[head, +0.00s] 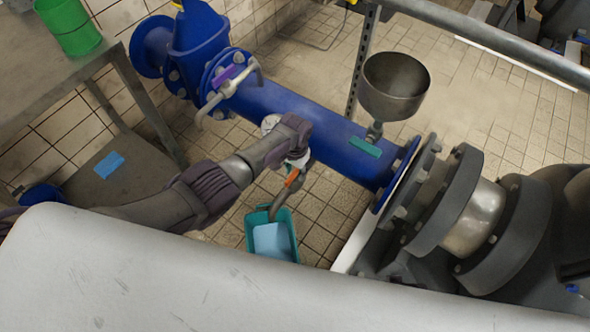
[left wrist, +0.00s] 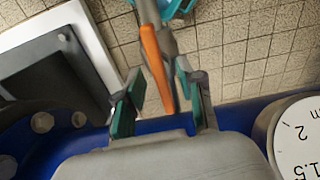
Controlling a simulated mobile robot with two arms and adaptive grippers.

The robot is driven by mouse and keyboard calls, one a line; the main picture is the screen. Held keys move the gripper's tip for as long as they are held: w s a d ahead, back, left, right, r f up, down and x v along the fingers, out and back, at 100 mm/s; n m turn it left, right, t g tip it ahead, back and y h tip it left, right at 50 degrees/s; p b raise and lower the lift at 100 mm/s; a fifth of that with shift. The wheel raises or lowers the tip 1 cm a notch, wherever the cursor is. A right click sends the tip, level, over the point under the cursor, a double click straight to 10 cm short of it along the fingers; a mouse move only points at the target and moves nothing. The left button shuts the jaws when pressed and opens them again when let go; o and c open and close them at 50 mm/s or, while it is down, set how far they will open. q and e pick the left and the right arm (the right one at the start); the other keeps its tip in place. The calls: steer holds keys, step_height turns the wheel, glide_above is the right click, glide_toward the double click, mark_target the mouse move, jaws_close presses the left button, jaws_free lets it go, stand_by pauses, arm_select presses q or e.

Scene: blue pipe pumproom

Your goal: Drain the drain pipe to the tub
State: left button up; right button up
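A grey drain pipe (head: 277,205) hangs below the large blue pipe (head: 285,110), and its lower end reaches over the teal tub (head: 250,235) on the tiled floor. An orange handle (head: 292,177) sits on the drain pipe. My left gripper (head: 297,162) is at the underside of the blue pipe, close above the handle. In the left wrist view, my left gripper (left wrist: 160,85) has its teal-padded fingers apart, with the orange handle (left wrist: 155,65) between them. I cannot tell whether a finger touches it. Part of the tub shows at the top. My right gripper is not in view.
A metal funnel (head: 395,85) stands by the blue pipe, with a teal handle (head: 365,146) below it. A grey lever (head: 228,88) is farther left. A round gauge (left wrist: 298,140) shows at right in the wrist view. A green container (head: 68,25) stands on a table.

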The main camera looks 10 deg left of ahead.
arm_select(q)
steer(key=shift+r, duration=0.1)
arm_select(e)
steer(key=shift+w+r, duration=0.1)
arm_select(q)
step_height(320, 180, up, 12)
stand_by(0.4)
stand_by(0.5)
glide_toward(292, 175)
steer(key=s+f, duration=0.4)
steer(key=s+f+t+h, duration=0.1)
steer(key=s+f, duration=0.4)
steer(key=s, duration=0.2)
steer(key=s+a+f+p, duration=0.2)
steer(key=s+a+p, duration=0.2)
steer(key=s, duration=0.7)
steer(key=s+a+f+n+p, duration=0.1)
steer(key=s+a+f+p, duration=0.2)
steer(key=s+p, duration=0.4)
steer(key=s+a+f+y+p, duration=0.1)
steer(key=s+a+f+p, duration=0.2)
steer(key=s, duration=1.3)
steer(key=a+p, duration=0.2)
steer(key=shift+n+p, duration=0.3)
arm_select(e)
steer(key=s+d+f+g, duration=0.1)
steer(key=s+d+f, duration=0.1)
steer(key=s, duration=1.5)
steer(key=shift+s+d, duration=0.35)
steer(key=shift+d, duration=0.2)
